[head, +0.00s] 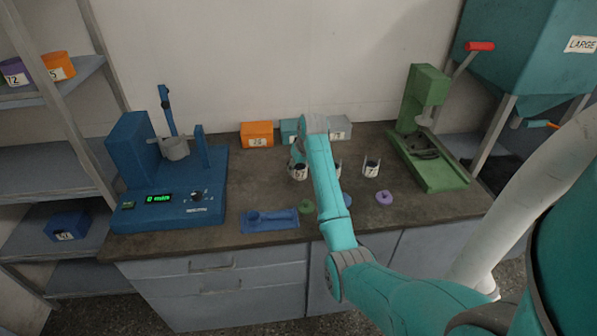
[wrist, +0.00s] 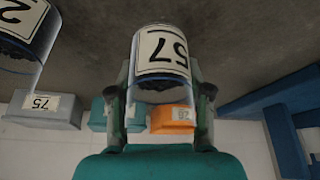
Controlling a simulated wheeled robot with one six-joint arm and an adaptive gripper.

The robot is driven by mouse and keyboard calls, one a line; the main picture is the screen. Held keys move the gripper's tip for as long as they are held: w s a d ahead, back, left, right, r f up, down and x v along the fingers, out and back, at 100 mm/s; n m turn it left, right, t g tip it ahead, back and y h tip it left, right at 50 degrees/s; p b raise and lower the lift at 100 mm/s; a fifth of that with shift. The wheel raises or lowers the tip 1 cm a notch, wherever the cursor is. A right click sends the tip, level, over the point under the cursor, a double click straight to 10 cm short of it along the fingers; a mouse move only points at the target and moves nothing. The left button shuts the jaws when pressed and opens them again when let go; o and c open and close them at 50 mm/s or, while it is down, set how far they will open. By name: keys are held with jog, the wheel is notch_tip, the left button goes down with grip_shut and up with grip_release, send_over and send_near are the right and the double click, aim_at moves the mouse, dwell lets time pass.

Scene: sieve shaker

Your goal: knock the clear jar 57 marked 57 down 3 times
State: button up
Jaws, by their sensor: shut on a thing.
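The clear jar 57 (head: 298,172) is on or just above the dark worktop, left of my forearm in the head view. It holds dark material and has a white label. In the wrist view the jar (wrist: 163,65) is between the two fingers of my gripper (wrist: 164,92), and its label appears upside down. My gripper is shut on it. My arm hides most of the gripper in the head view. I cannot tell whether the jar's base touches the worktop.
Another labelled clear jar (head: 371,168) stands to the right. Orange (head: 257,135) and grey (head: 340,128) bins stand behind. A blue shaker device (head: 160,180) is left, a green press (head: 430,140) right. A blue tray (head: 269,220), a green lid (head: 306,207) and a purple lid (head: 384,198) lie in front.

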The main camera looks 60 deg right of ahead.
aim_at(299, 174)
notch_tip(299, 174, up, 8)
jog(key=f, duration=0.1)
jog(key=shift+f, duration=2.95)
notch_tip(299, 174, down, 4)
jog(key=shift+r, duration=0.2)
jog(key=shift+s+a+f, duration=0.1)
jog(key=shift+s+f, duration=0.05)
jog(key=shift+f, duration=0.3)
jog(key=shift+c, duration=0.6)
jog(key=shift+r, duration=2.1)
